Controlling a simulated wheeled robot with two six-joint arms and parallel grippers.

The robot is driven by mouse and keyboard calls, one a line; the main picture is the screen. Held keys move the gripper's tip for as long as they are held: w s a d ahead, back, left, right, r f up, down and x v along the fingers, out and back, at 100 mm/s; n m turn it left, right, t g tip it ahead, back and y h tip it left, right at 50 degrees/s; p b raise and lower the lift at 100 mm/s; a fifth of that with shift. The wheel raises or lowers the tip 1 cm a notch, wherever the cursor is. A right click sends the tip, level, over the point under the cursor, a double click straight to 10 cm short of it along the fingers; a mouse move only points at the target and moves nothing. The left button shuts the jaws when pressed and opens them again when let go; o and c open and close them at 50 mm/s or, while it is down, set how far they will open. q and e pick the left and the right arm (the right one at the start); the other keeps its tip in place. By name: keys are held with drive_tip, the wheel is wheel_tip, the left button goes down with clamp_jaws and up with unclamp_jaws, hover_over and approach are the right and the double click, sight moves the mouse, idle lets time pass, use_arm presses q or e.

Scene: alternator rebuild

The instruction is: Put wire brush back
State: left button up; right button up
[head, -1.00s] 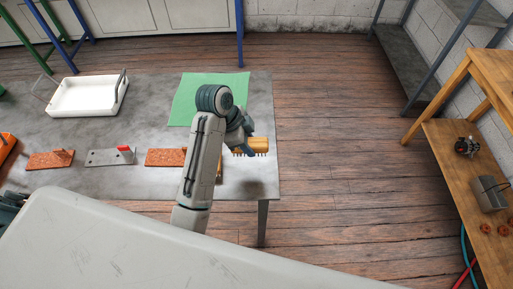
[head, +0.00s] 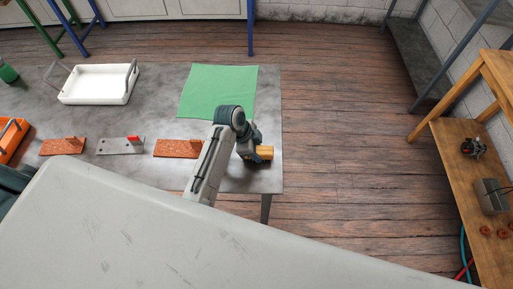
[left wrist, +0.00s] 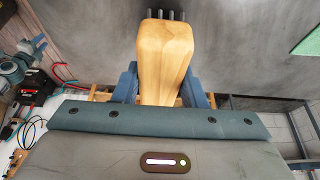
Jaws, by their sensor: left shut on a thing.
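My left gripper (head: 254,149) is shut on the wire brush (head: 264,153) and holds it over the right part of the grey table (head: 145,180). Only a piece of its yellow wooden body shows beside the gripper in the head view. In the left wrist view the pale wooden body of the brush (left wrist: 163,55) sits between the two blue fingers (left wrist: 160,88). Its dark bristles show at the far end, at the top of the picture. My right gripper is not in view.
A green cloth (head: 218,90) lies behind the arm. Rust-brown plates (head: 177,149) (head: 63,146) and a grey plate with a red piece (head: 120,146) lie in a row. A white tray (head: 95,98) stands behind them, an orange tote (head: 12,143) at left. A wooden shelf (head: 462,180) stands at right.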

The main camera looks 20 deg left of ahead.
use_arm(q)
drive_tip(key=o, duration=0.9)
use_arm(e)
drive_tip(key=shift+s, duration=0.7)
use_arm(q)
drive_tip(key=shift+r, duration=0.1)
drive_tip(key=shift+a+r, duration=0.15)
drive_tip(key=shift+r, duration=0.1)
drive_tip(key=b+v, duration=0.3)
drive_tip(key=v, duration=0.7)
drive_tip(key=shift+s+a+r+b, duration=0.1)
drive_tip(key=shift+a+r+b, duration=0.1)
drive_tip(key=shift+b, duration=0.15)
drive_tip(key=shift+s+r, duration=0.1)
drive_tip(key=shift+r, duration=0.3)
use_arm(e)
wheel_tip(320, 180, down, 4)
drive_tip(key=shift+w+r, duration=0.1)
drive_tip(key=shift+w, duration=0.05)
